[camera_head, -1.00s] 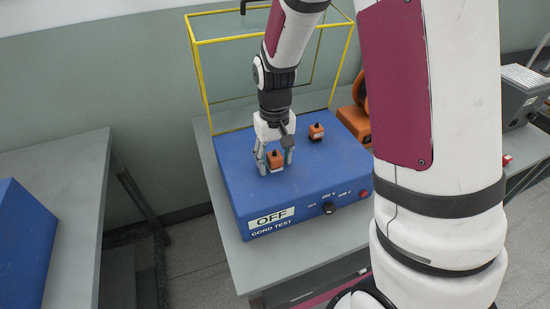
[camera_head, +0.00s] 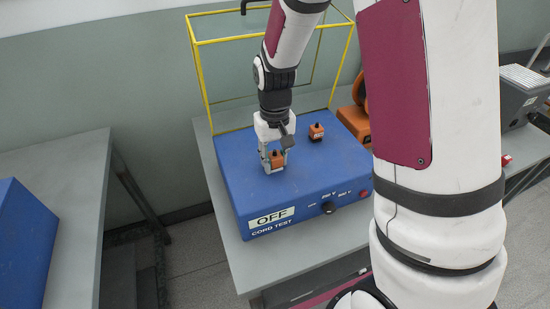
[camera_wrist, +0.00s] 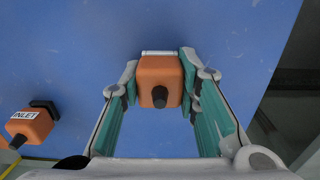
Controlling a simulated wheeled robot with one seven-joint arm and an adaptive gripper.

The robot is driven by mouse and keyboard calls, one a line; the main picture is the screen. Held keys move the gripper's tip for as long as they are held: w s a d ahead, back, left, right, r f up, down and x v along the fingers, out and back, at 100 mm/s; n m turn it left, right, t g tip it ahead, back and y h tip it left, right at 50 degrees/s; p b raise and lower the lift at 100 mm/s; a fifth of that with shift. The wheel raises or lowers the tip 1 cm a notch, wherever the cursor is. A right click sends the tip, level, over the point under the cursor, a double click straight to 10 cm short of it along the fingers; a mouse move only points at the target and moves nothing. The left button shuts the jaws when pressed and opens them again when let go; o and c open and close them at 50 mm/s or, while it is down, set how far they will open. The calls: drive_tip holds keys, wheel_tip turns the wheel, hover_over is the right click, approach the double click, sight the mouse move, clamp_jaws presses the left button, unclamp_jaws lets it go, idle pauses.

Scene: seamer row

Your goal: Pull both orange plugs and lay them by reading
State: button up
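The near orange plug (camera_head: 278,158) stands on top of the blue cord test box (camera_head: 235,195). My gripper (camera_head: 273,160) points down over it, with a finger on each side. In the wrist view, the fingertips (camera_wrist: 160,88) press against both sides of this plug (camera_wrist: 160,70), which has a dark round stub on top. The other orange plug (camera_head: 316,131) stands farther back and right on the same box. It shows at the lower left of the wrist view (camera_wrist: 28,124) with a label reading INLET. The box front carries an OFF sign (camera_head: 273,217).
A dark knob (camera_head: 328,208) and a red button (camera_head: 363,194) sit on the box front. A yellow frame (camera_head: 201,70) rises behind the box. An orange object (camera_head: 352,118) stands behind it at right. The left table (camera_head: 70,165) has bare room beside another blue box (camera_head: 20,240).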

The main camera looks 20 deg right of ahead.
sight(275, 155)
drive_tip(key=shift+r, duration=0.1)
clamp_jaws()
drive_tip(key=shift+r+p, duration=1.65)
drive_tip(key=shift+r, duration=1.25)
